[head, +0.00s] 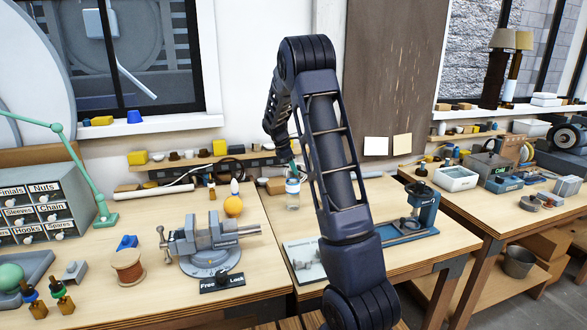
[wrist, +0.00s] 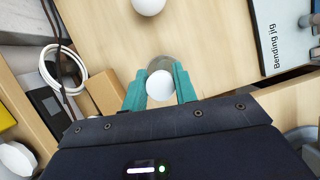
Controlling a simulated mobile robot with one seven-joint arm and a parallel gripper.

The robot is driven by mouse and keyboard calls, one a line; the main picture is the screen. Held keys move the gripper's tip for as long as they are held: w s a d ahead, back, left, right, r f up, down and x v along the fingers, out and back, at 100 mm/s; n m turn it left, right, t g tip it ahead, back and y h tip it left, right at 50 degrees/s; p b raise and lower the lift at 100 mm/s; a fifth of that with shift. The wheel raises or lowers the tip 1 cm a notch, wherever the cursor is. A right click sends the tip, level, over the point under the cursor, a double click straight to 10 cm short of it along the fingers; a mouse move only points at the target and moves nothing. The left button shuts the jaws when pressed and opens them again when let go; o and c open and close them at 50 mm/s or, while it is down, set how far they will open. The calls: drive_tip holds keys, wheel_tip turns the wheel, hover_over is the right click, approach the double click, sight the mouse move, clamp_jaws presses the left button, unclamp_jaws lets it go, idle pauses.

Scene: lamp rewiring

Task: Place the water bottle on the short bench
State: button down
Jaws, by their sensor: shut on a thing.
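The water bottle (head: 292,194), clear with a white cap and a blue band, stands upright at the back of the middle bench (head: 345,196). In the wrist view I look down on its white cap (wrist: 159,84). The teal fingers of my gripper (wrist: 160,85) are shut on it, one on each side. In the head view my gripper (head: 292,172) is at the bottle's top, partly hidden by my arm. I cannot tell for certain which bench is the short one, or whether the bottle's base touches the wood.
A vise (head: 212,243), a wooden spool (head: 127,266) and an orange ball-shaped item (head: 233,206) are on the left bench. A blue tool (head: 424,205) stands on the middle bench, right of my arm. The right bench (head: 480,214) holds bins and boxes. A bending jig (wrist: 284,35) lies near the bottle.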

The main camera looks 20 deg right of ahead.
drive_tip(key=c, duration=1.1)
unclamp_jaws()
drive_tip(key=shift+f, duration=0.1)
drive_tip(key=s+v, duration=0.1)
drive_tip(key=v, duration=1)
drive_tip(key=s+r+m+y, duration=0.1)
drive_tip(key=s+r+m, duration=0.2)
drive_tip(key=s+r, duration=0.4)
drive_tip(key=s+f+m+t+y, duration=0.1)
drive_tip(key=s+m, duration=0.5)
drive_tip(key=s, duration=1.2)
drive_tip(key=s+a+f+m+t+y, duration=0.1)
drive_tip(key=s+m+t, duration=0.3)
drive_tip(key=s, duration=1.4)
drive_tip(key=f+m+y, duration=0.1)
drive_tip(key=m, duration=0.2)
drive_tip(key=shift+s+a+f, duration=0.2)
drive_tip(key=shift+s+a, duration=0.15)
